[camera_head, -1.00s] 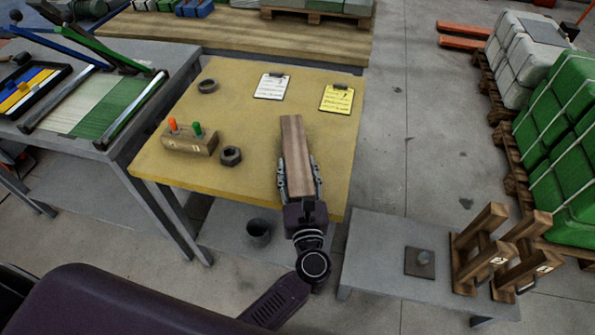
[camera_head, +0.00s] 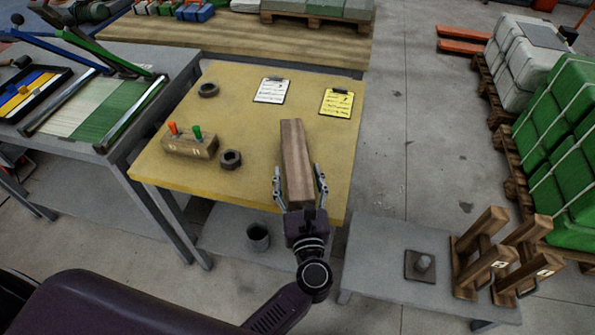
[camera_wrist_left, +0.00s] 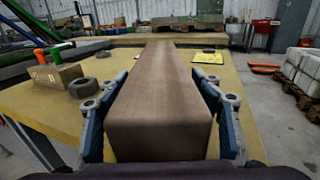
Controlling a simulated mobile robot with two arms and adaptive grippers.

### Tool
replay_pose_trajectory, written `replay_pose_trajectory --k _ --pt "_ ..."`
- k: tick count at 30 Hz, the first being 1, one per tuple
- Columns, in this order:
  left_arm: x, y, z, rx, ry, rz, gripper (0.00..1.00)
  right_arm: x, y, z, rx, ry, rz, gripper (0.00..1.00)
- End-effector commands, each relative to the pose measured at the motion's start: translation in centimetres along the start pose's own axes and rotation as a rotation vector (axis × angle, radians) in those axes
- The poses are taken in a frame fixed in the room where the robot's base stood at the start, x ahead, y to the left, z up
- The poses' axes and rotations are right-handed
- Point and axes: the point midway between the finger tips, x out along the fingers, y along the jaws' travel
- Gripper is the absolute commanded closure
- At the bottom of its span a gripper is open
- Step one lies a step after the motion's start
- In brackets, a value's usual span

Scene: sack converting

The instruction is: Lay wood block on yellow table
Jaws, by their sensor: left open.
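The wood block (camera_head: 295,158) is a long brown bar lying on the yellow table (camera_head: 250,110) near its front right part, its long side pointing away from me. My left gripper (camera_head: 300,182) is open at the block's near end, with one finger on each side. In the left wrist view the block (camera_wrist_left: 160,100) runs away from the camera between the spread fingers, with narrow gaps visible beside it. My right gripper is not in view.
A wooden holder (camera_head: 190,145) with orange and green pegs, a nut (camera_head: 231,159), a ring (camera_head: 208,90) and two clipboards (camera_head: 272,90) share the table. A grey bench (camera_head: 385,260) with wooden stands is at the lower right. The table's middle is clear.

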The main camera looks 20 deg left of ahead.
Motion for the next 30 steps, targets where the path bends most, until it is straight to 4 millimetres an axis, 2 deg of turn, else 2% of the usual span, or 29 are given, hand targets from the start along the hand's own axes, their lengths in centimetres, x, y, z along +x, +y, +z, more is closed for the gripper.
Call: replay_pose_trajectory --k 3,9,15,21,30 --pt "-2.6 0.0 -0.6 -0.001 0.005 0.000 0.40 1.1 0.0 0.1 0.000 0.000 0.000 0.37" --pt "-6.8 0.1 -0.5 -0.001 0.004 0.000 0.40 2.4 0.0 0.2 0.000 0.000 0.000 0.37" --pt "-9.8 0.0 -0.3 0.000 0.002 0.000 0.40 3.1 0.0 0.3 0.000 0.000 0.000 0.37" --pt "-10.8 0.0 -0.1 0.000 0.001 0.000 0.40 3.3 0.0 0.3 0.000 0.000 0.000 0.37" --pt "-10.8 0.0 0.0 0.000 0.000 0.000 0.40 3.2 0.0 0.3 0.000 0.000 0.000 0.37"
